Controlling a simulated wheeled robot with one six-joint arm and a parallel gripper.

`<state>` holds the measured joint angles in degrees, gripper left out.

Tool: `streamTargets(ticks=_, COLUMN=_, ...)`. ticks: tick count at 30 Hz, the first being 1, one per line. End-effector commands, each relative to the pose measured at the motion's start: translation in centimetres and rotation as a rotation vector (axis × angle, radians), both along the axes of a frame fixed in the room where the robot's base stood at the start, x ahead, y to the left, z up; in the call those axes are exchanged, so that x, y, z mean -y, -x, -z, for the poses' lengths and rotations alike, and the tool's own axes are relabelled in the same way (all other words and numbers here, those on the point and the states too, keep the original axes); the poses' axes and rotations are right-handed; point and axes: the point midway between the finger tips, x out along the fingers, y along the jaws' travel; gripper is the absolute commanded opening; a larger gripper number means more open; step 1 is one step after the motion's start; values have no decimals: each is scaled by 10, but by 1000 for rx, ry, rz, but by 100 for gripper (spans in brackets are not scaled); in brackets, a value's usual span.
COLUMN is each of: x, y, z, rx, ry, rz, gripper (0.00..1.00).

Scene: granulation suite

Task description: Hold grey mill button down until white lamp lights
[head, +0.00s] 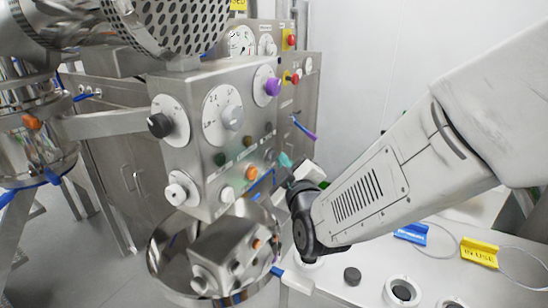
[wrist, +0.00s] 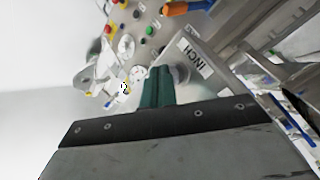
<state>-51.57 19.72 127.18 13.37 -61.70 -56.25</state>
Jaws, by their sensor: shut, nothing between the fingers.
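A steel control box (head: 190,100) with dials, knobs and small round buttons stands left of my arm in the head view. My gripper (head: 286,160) is at the right side of its front, its teal fingers shut and empty. In the wrist view the teal fingertips (wrist: 157,75) overlap a grey round part (wrist: 181,73) beside an INCH label (wrist: 194,59). This may be the grey mill button; the fingers partly hide it and I cannot tell whether they touch it. A pale round fitting (head: 227,195) low on the box may be the white lamp; I cannot tell whether it is lit.
A purple knob (head: 272,86) and an orange button (head: 251,173) project from the box. A steel bowl (head: 165,262) sits below it. A white table (head: 325,288) at the lower right carries blue and yellow tags. A perforated steel drum (head: 170,25) overhangs the box.

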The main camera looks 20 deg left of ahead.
Motion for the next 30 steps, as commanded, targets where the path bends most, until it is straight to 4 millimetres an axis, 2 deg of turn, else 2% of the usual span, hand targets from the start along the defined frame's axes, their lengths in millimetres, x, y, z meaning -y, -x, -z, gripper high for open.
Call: streamTargets(ticks=30, x=-10, y=0, z=-1, rx=1, ry=-1, rz=-2, gripper=0)
